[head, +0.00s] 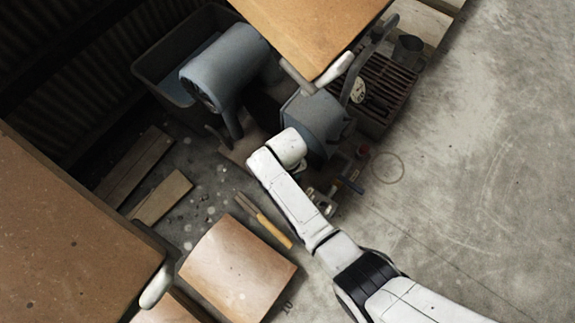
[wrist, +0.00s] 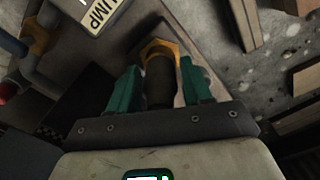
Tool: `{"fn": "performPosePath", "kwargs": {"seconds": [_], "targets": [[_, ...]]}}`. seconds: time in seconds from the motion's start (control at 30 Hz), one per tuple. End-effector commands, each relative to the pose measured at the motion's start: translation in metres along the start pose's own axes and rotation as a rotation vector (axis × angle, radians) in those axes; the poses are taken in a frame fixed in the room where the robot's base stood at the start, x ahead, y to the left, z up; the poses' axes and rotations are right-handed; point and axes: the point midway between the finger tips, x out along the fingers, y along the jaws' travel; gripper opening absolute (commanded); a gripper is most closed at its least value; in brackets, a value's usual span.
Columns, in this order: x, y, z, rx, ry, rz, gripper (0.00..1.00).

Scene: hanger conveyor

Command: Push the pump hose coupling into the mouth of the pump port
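In the wrist view, my gripper (wrist: 160,85) has its two teal fingers on either side of a dark cylindrical piece, which looks like the pump hose coupling (wrist: 159,82). The fingers appear closed on it, though contact is hard to see in the shadow. A brass-orange hexagonal collar (wrist: 160,46) surrounds the far end of the dark piece. It looks like the pump port's mouth, but I cannot tell how deep the coupling sits. A plate with part of the word "PUMP" (wrist: 104,13) lies just beyond, at the upper left. In the head view my arm hides the gripper and coupling.
Pipe fittings with a brass part (wrist: 38,36) stand close at left in the wrist view. In the head view, a blue-grey machine housing (head: 315,118) and a dark slatted crate (head: 385,88) stand near my wrist.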

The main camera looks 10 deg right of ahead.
Motion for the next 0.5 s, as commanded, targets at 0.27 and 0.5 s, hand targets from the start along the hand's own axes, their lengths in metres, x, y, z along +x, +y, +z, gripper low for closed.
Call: {"fn": "performPosePath", "kwargs": {"seconds": [0.27, 0.5], "targets": [[0.0000, 0.0000, 0.0002, 0.000, 0.000, 0.000, 0.49], [0.0000, 0.0000, 0.0003, 0.000, -0.001, 0.000, 0.63]]}}
